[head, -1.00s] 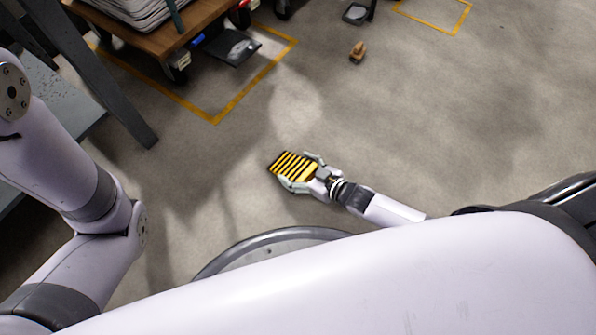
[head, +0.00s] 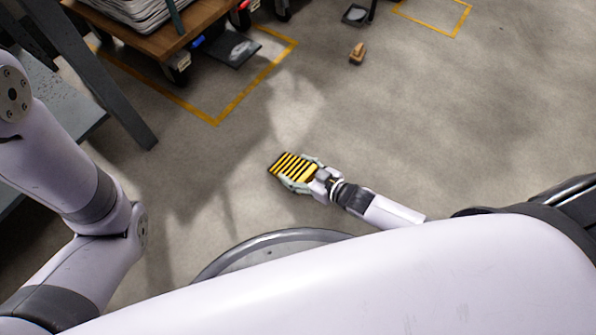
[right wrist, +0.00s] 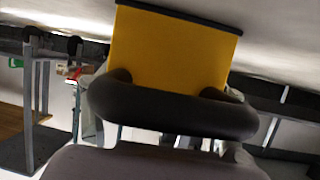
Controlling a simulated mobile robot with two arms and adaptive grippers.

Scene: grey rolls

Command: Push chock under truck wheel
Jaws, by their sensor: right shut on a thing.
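The chock (head: 293,167), yellow with black stripes, is at the middle of the head view, over the grey floor. My right gripper (head: 301,174) is shut on it, with fingers along its sides at the end nearer my arm. In the right wrist view the chock's plain yellow face (right wrist: 172,50) rises beyond the dark curved gripper part (right wrist: 172,112). A wooden-decked cart (head: 150,40) stands at the upper left on dark caster wheels, one at its near corner (head: 178,73). My left arm shows at the left; its gripper is out of view.
A yellow floor line (head: 215,121) runs around the cart. A dark flat plate (head: 232,50) lies beside the cart. A small brown block (head: 357,53) lies on the floor at the upper middle. A grey metal frame (head: 105,80) stands at the left. The floor at the right is clear.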

